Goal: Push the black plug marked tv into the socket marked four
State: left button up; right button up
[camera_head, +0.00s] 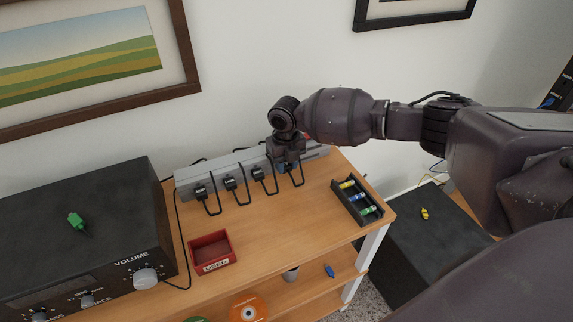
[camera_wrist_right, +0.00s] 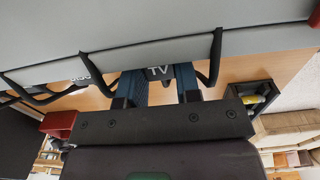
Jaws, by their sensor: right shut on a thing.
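The black plug marked TV (camera_wrist_right: 158,72) shows in the right wrist view between the two fingers of my right gripper (camera_wrist_right: 159,88), which is shut on it. In the head view my right gripper (camera_head: 287,160) points down at the right part of the long grey power strip (camera_head: 222,165). The plug is right by the strip's face; how deep it sits in a socket I cannot tell. A black cord loops down from it. The number of the socket behind the gripper is hidden. My left gripper is not in view.
Other black plugs (camera_head: 230,184) stand along the strip to the left, with looped cords. A red tray (camera_head: 212,252), a black battery holder (camera_head: 350,209) and a black amplifier (camera_head: 90,235) rest on the wooden shelf (camera_head: 285,228). The shelf's middle is clear.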

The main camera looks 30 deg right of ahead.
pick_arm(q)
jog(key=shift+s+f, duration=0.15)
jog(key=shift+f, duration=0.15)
pick_arm(e)
jog(key=shift+w, duration=0.25)
jog(key=o, duration=1)
notch_tip(320, 180, up, 4)
jog(key=shift+w+f, duration=0.1)
jog(key=shift+f, duration=0.05)
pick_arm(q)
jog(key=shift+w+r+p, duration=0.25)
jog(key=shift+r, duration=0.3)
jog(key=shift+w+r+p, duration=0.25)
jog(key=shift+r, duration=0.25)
pick_arm(e)
notch_tip(320, 180, up, 7)
jog(key=shift+r, duration=0.1)
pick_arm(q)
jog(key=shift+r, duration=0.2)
